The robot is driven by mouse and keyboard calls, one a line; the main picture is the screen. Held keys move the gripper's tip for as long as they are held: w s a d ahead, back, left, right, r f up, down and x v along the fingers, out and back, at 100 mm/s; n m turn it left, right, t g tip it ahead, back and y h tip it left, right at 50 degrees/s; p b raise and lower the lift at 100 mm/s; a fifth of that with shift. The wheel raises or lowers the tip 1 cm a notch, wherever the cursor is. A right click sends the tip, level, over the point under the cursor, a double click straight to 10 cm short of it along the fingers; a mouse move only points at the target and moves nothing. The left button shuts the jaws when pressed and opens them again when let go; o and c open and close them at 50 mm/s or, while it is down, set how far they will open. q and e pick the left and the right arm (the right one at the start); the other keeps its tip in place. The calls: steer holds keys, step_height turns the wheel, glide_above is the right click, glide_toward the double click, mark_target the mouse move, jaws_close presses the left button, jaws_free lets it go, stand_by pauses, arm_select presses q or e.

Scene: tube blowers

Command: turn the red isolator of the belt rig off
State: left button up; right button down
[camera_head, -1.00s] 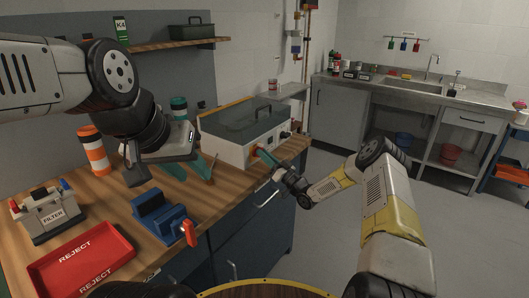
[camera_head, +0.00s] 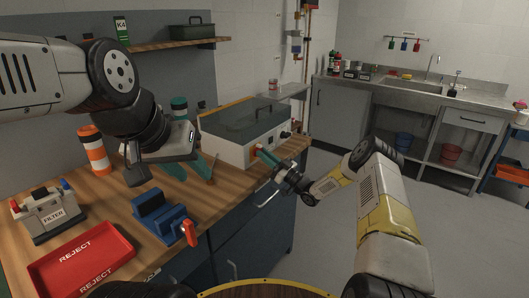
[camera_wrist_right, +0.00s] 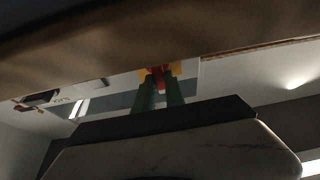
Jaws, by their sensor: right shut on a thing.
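The belt rig (camera_head: 232,138) is a white box with a dark clear cover at the back of the wooden bench. In the right wrist view, the red isolator (camera_wrist_right: 158,73) shows small against a yellow plate (camera_wrist_right: 175,68). My right gripper (camera_head: 262,155) reaches the rig's front face; its green fingers (camera_wrist_right: 160,88) are shut on the red isolator, which they partly hide. The isolator cannot be made out in the head view.
A blue vice (camera_head: 160,213) with a red handle, a red reject tray (camera_head: 85,262), a filter unit (camera_head: 47,215) and an orange-white cylinder (camera_head: 95,152) are on the bench. A sink counter (camera_head: 420,90) stands at the back right. The floor between is clear.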

steer(key=c, duration=1.4)
jaws_free()
steer(key=v, duration=0.8)
